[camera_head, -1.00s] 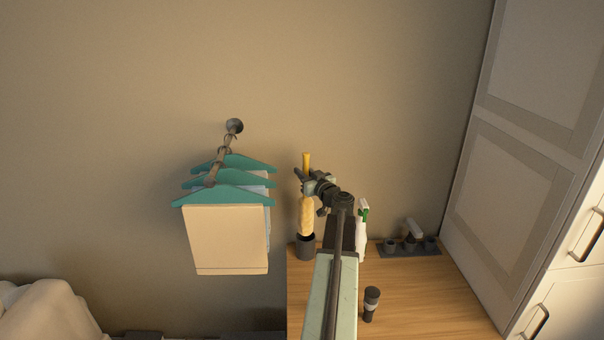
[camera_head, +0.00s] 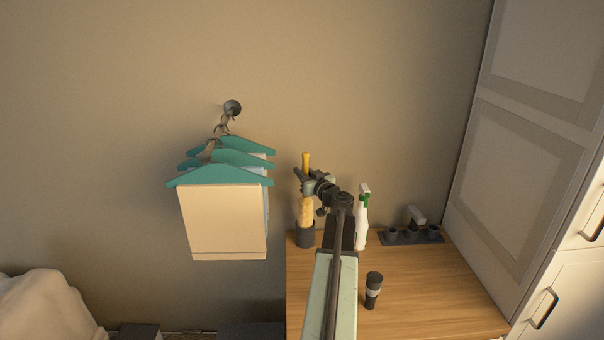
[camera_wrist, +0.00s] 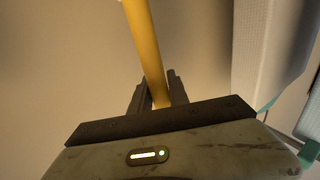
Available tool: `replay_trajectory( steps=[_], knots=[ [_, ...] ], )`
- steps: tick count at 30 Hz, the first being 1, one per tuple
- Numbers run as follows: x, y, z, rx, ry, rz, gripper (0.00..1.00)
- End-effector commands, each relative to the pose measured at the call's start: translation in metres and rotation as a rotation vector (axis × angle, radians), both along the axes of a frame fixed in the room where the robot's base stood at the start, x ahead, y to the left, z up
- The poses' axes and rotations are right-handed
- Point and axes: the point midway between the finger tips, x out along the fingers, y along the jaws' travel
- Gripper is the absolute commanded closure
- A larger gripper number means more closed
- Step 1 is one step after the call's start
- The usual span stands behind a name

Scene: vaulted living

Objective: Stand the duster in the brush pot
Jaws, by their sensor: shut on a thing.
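The duster is upright, with a yellow handle (camera_head: 306,160) on top and a pale yellow head (camera_head: 306,212) below. My gripper (camera_head: 303,177) is shut on the handle; in the wrist view the yellow handle (camera_wrist: 146,45) runs between the fingers (camera_wrist: 157,88). The dark brush pot (camera_head: 304,239) stands at the back left corner of the wooden top. The lower end of the duster's head meets the pot's mouth and appears to be inside it; how deep is hidden.
A white spray bottle with green parts (camera_head: 361,222) stands just right of my arm. A dark grinder-like jar (camera_head: 373,291) and a dark tray with cups (camera_head: 412,235) are further right. Teal hangers with cloths (camera_head: 222,222) hang at left. The wooden top (camera_head: 430,285) is clear at front right.

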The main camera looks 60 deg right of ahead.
Motion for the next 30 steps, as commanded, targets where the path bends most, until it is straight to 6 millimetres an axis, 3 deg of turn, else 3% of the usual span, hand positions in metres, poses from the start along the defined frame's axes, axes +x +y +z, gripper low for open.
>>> replay_trajectory(
  steps=[1,3,4,17,27,30],
  knots=[
    [0.000,0.000,0.000,0.000,0.000,0.000,0.76],
    [0.000,0.000,0.000,0.000,0.000,0.000,0.56],
    [0.000,0.000,0.000,0.000,0.000,0.000,0.53],
    [-0.007,0.005,0.000,0.000,0.000,0.001,0.53],
    [-0.061,0.035,-0.001,0.000,0.000,0.000,0.53],
    [-0.068,0.038,-0.001,0.000,0.000,0.001,0.53]
  ],
)
